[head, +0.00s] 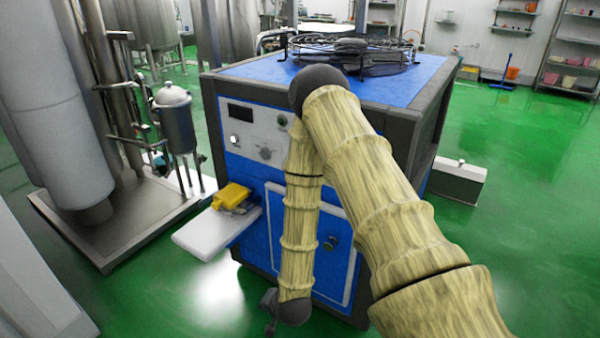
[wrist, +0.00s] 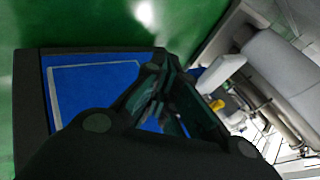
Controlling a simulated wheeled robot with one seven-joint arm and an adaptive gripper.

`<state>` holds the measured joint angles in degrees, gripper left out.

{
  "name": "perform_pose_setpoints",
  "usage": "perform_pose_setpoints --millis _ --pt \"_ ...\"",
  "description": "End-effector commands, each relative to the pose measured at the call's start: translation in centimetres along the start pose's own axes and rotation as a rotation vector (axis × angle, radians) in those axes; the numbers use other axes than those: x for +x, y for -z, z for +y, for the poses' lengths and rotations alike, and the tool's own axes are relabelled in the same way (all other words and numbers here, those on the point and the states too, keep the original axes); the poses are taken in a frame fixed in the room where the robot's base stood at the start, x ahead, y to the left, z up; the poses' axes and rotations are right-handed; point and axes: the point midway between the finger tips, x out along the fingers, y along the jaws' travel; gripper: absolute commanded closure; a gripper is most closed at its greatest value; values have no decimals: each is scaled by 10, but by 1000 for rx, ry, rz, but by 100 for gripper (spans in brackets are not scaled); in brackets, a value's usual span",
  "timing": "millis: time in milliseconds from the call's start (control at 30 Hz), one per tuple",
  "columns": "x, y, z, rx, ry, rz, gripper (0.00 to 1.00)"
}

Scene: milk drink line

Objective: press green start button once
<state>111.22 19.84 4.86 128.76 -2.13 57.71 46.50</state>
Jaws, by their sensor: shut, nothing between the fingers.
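A blue machine (head: 250,165) with a dark frame stands in the middle of the head view. Its light control panel has a dark display (head: 240,113), a pale round control (head: 235,140), a dial (head: 265,153) and a small dark, faintly green round control (head: 282,121). I cannot tell for certain which is the green start button. My arm crosses in front of the panel's right part. My gripper (wrist: 163,85) is shut and empty in the wrist view, in front of the machine's blue side. In the head view only its dark part shows, low beside the machine front, below the panel.
A white shelf (head: 205,236) juts from the machine's left front with a yellow object (head: 231,195) on it. A steel vessel (head: 175,122) and thick pipes stand on a platform at left. A grey box (head: 457,180) sits at right. Green floor is clear in front.

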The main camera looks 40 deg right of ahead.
Motion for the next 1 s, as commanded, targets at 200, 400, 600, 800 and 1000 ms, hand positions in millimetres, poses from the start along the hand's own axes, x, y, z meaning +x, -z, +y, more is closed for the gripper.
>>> perform_pose_setpoints --millis 200,400,600,800,1000 --pt "5 85 -85 383 221 136 100" --pt "-9 168 -150 721 446 213 100" --pt "-34 246 -199 1016 673 247 100" --pt "-55 294 -223 1194 824 249 100" --pt "-62 308 -229 1247 872 246 100"
